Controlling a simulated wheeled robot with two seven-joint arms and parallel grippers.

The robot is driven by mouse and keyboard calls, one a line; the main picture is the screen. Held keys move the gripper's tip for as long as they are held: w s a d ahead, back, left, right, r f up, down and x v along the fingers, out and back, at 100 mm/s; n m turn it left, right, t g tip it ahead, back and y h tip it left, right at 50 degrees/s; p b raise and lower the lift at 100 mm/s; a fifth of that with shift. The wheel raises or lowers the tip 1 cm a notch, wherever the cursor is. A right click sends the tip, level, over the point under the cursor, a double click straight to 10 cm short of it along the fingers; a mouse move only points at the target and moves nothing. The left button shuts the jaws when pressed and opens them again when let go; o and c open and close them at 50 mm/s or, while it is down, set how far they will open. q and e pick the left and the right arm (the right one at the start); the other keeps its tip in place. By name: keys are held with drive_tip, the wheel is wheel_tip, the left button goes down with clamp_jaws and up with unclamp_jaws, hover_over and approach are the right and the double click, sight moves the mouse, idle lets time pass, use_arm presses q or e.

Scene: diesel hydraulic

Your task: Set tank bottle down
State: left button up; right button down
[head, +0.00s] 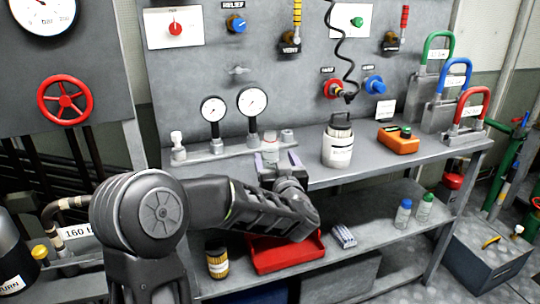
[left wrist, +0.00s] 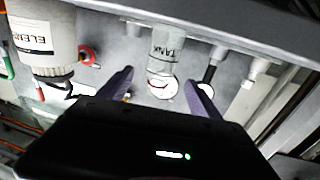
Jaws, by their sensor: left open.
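The tank bottle (head: 270,146) is a small clear bottle at the back of the grey worktop, in front of the panel. Its "TANK" label shows in the left wrist view (left wrist: 165,45), where the scene appears upside down. My left gripper (head: 270,162) is open. In the left wrist view, its two purple fingers (left wrist: 160,84) lie on either side of the bottle's line, with gaps between them and the bottle. In the head view, the fingers and wrist hide the bottle's lower part. My right gripper is not in view.
Two gauges (head: 252,101) stand left of the bottle. A white labelled canister (head: 338,146) and an orange meter (head: 398,139) stand to its right. A red tray (head: 285,256) lies on the lower shelf (head: 375,236). Worktop between canister and meter is clear.

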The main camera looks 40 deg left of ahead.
sight(272, 152)
use_arm(q)
drive_tip(key=shift+w+a, duration=0.5)
drive_tip(key=shift+x, duration=2.65)
drive_tip(key=shift+s, duration=0.1)
clamp_jaws()
wheel_tip(272, 152, up, 10)
drive_tip(key=shift+r+p, duration=0.1)
drive_tip(key=shift+p, duration=0.9)
